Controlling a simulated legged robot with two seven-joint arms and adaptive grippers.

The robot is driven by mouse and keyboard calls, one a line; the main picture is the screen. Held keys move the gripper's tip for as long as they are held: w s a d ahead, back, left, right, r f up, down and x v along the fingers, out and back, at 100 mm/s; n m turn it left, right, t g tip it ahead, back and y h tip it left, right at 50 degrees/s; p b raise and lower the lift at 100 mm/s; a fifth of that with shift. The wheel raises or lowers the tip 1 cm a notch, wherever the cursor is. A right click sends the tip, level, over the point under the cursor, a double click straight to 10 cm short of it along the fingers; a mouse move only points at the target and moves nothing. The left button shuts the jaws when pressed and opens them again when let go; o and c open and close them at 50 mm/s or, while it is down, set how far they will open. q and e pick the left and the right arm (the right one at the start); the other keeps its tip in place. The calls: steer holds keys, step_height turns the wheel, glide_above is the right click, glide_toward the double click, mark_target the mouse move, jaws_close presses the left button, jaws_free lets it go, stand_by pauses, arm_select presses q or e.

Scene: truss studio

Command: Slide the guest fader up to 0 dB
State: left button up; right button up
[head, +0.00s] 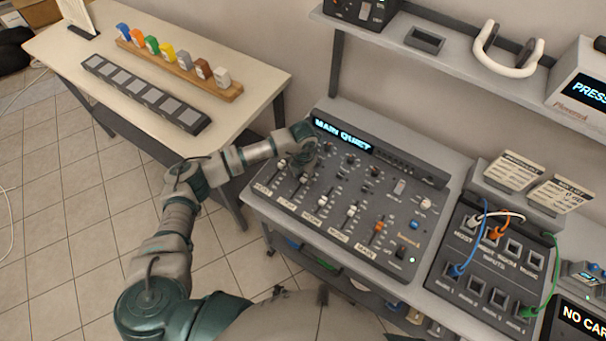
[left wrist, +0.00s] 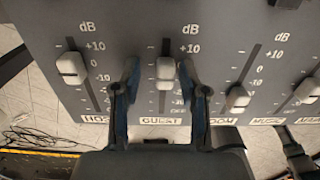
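The guest fader is a white cap (left wrist: 165,70) in the left wrist view, in the slot above the GUEST label (left wrist: 160,121). The cap sits below the +10 mark, in the upper part of the slot; a finger partly covers its scale, so I cannot tell if it is exactly at 0. My left gripper (left wrist: 159,68) is open, with one finger on each side of the cap and small gaps between. In the head view my left gripper (head: 305,163) reaches down over the left part of the mixer (head: 330,215). My right gripper is not in view.
The host fader (left wrist: 72,68) and another white fader (left wrist: 238,97) flank the guest slot. A patch panel with cables (head: 485,260) stands to the right. A shelf (head: 430,60) hangs above.

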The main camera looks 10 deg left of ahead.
mark_target(305, 175)
arm_select(q)
steer(key=shift+d+r, duration=0.1)
steer(key=shift+d, duration=0.25)
steer(key=shift+r, duration=0.4)
step_height(305, 175, up, 11)
steer(key=shift+a, duration=0.15)
steer(key=shift+w+f, duration=0.1)
